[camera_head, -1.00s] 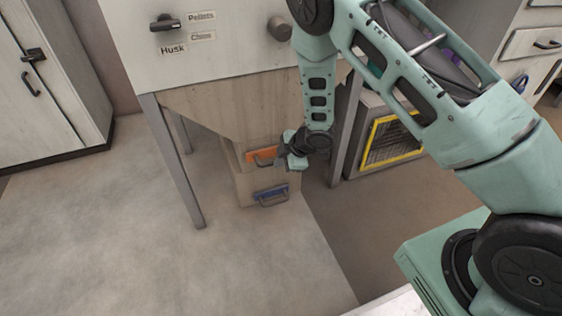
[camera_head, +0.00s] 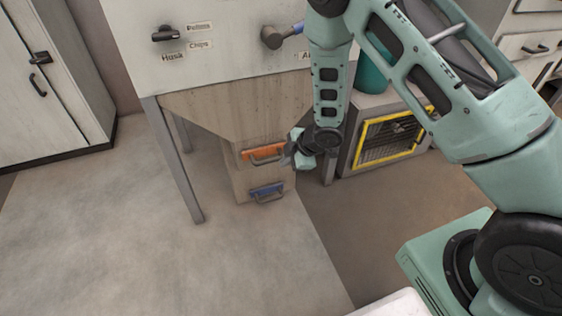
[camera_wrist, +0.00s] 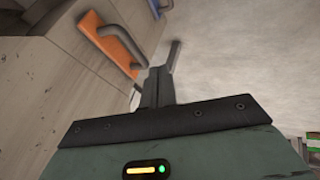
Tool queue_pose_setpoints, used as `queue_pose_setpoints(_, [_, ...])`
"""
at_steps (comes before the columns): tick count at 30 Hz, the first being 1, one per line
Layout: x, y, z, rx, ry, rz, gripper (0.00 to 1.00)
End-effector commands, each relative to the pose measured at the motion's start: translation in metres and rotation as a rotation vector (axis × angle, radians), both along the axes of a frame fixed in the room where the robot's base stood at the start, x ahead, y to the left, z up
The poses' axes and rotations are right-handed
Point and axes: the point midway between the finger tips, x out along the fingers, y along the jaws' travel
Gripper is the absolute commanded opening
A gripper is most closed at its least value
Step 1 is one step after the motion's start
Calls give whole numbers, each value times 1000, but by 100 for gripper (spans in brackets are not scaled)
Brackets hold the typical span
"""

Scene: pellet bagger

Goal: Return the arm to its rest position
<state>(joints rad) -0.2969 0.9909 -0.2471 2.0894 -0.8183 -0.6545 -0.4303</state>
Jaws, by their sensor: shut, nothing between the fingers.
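My gripper (camera_head: 290,152) hangs at the end of my green arm, beside the hopper outlet of the pellet bagger (camera_head: 215,50). In the wrist view its fingers (camera_wrist: 158,85) are together with nothing between them. The orange slide handle (camera_head: 264,152) is just left of the gripper in the head view, and it also shows in the wrist view (camera_wrist: 120,45). I see no contact between gripper and handle. The blue slide handle (camera_head: 267,192) is below the orange one. It shows partly at the top of the wrist view (camera_wrist: 157,8).
A bagger leg (camera_head: 178,165) stands to the left. A knob with a blue lever (camera_head: 283,36) is on the panel. The floor (camera_head: 120,235) in front is clear.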

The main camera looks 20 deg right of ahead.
Motion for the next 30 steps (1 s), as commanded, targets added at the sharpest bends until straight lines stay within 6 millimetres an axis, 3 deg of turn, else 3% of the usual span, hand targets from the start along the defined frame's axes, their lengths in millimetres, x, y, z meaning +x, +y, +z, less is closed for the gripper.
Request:
queue_pose_setpoints(1, [-3, -3, 11, 1, 0, -2, 0])
queue_pose_setpoints(6, [-14, -12, 30, 1, 0, -2, 0])
queue_pose_setpoints(18, [-19, -11, 47, -1, 4, -27, 0])
queue_pose_setpoints(23, [-26, 13, 92, 1, 44, -170, 0])
queue_pose_setpoints(26, [-46, 32, 130, 4, 103, -294, 0])
queue_pose_setpoints(30, [-94, 57, 178, 3, 214, -447, 0])
